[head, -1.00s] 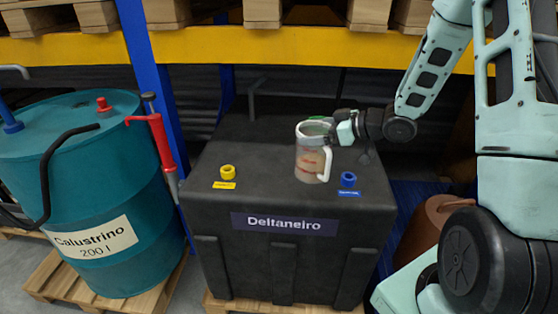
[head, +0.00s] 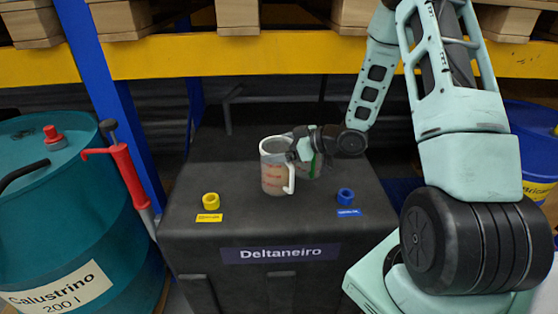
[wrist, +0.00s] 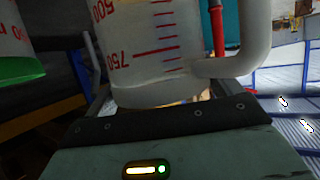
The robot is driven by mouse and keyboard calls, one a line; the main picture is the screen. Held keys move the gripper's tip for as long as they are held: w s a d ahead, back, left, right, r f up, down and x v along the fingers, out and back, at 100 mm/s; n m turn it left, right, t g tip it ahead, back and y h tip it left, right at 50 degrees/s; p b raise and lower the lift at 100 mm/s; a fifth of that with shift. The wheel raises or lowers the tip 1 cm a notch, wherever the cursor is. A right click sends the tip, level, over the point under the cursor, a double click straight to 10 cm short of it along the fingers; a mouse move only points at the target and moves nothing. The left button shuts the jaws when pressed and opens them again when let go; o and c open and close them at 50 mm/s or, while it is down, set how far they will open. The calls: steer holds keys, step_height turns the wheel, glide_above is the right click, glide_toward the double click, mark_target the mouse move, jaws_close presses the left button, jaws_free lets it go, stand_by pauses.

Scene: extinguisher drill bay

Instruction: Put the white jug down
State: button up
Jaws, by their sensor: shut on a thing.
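The white jug (head: 273,178) is translucent with red markings and has its handle toward the right front. My gripper (head: 294,146) is shut on its upper right side in the head view. The jug is upright over the top of the black Deltaneiro tank (head: 232,232), between the yellow and blue caps. I cannot tell whether its base touches the tank. In the wrist view the jug (wrist: 140,60) fills the middle, with red scale marks and its handle at the right.
A similar jug with green parts (head: 316,163) stands behind my gripper, partly hidden; it also shows in the wrist view (wrist: 18,45). The yellow cap (head: 210,200) and blue cap (head: 345,195) flank the tank's front. A teal drum (head: 60,225) with a red-handled pump (head: 128,178) stands left.

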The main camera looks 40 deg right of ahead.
mark_target(277, 179)
steer(key=shift+f, duration=2.05)
